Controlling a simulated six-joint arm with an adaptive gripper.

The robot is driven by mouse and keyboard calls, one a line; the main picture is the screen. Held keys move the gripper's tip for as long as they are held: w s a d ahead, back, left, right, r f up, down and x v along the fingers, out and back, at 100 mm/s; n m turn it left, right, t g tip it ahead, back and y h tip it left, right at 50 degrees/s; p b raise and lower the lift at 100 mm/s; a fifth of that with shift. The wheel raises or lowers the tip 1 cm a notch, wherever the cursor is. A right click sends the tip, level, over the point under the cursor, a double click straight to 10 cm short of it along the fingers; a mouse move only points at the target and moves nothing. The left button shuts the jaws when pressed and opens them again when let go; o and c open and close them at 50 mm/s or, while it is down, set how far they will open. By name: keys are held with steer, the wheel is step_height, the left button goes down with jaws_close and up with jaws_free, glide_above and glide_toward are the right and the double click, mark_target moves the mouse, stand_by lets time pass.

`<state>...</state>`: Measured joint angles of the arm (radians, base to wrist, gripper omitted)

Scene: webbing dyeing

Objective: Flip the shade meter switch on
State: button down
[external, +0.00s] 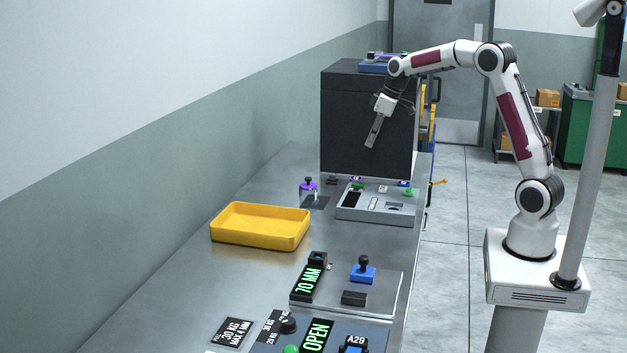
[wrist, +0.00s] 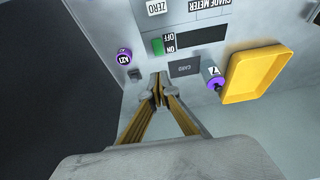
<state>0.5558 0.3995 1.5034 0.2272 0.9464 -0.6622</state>
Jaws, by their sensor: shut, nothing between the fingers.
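The shade meter is a grey sloped box (external: 375,207) on the steel bench, in front of a large black cabinet. In the wrist view its grey panel (wrist: 215,15) fills the top, with upside-down lettering. Its small green switch (wrist: 157,46) sits beside ON and OFF marks and a dark display (wrist: 202,36); which way it is set I cannot tell. The switch shows small in the external view (external: 357,185). My gripper (external: 371,146) is shut and empty, pointing down above the meter, before the cabinet face. In the wrist view its fingertips (wrist: 158,88) appear below the switch, apart from it.
The black cabinet (external: 350,110) stands close behind my gripper. Another purple piece, N21 (wrist: 124,55), is near the switch. A yellow tray (external: 260,242) lies left of the meter.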

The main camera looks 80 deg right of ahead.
mark_target(359, 184)
steer(key=x, duration=1.3)
steer(key=shift+s+f, duration=0.2)
steer(key=shift+f, duration=0.3)
steer(key=shift+w+f, duration=0.2)
steer(key=shift+f, duration=0.2)
steer(key=shift+s, duration=0.2)
steer(key=shift+s+f, duration=0.1)
steer(key=shift+s, duration=0.55)
